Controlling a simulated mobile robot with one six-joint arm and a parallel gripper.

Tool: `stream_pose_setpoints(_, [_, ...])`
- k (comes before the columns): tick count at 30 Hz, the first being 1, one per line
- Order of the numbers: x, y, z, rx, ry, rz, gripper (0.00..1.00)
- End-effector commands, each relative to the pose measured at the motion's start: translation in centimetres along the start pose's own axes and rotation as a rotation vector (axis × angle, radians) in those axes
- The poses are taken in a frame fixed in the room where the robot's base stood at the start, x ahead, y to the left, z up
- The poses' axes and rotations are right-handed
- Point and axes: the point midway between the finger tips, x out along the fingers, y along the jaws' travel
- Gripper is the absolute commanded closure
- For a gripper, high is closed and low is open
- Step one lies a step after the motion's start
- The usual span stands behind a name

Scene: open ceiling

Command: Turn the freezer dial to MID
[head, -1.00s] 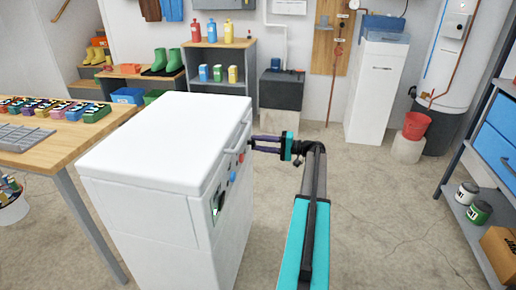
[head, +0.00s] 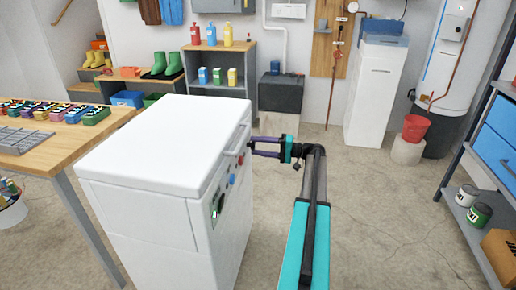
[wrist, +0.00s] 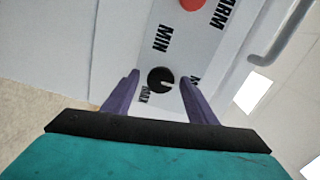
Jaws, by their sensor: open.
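The freezer (head: 160,150) is a white chest with a control panel on its right-facing side. In the wrist view the freezer dial (wrist: 160,80) is a small round black knob with a pale notch on its right side. Labels MIN and MAX show near it, with another label starting with M partly hidden by a finger. My gripper (wrist: 159,79) is open, with one purple finger on each side of the dial. I cannot tell whether they touch it. In the head view my gripper (head: 254,147) is at the panel's far end, and the dial cannot be made out.
A red round part (wrist: 192,4) sits on the panel near the word ALARM. The freezer's grey handle (wrist: 285,35) runs alongside the panel. A workbench (head: 60,150) stands left of the freezer, and a shelf rack (head: 480,190) stands at the right. The floor between is clear.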

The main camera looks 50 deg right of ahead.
Motion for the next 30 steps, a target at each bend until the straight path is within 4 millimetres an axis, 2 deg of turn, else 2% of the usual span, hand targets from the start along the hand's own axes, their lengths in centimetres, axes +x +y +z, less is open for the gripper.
stream_pose_setpoints(5, [-0.3,-0.1,-0.1,0.000,0.002,-0.001,0.48])
stream_pose_setpoints(11, [-2.1,-0.1,-0.1,-0.001,0.003,-0.001,0.48])
stream_pose_setpoints(30, [-11.8,-0.1,0.0,0.001,0.001,0.001,0.48])
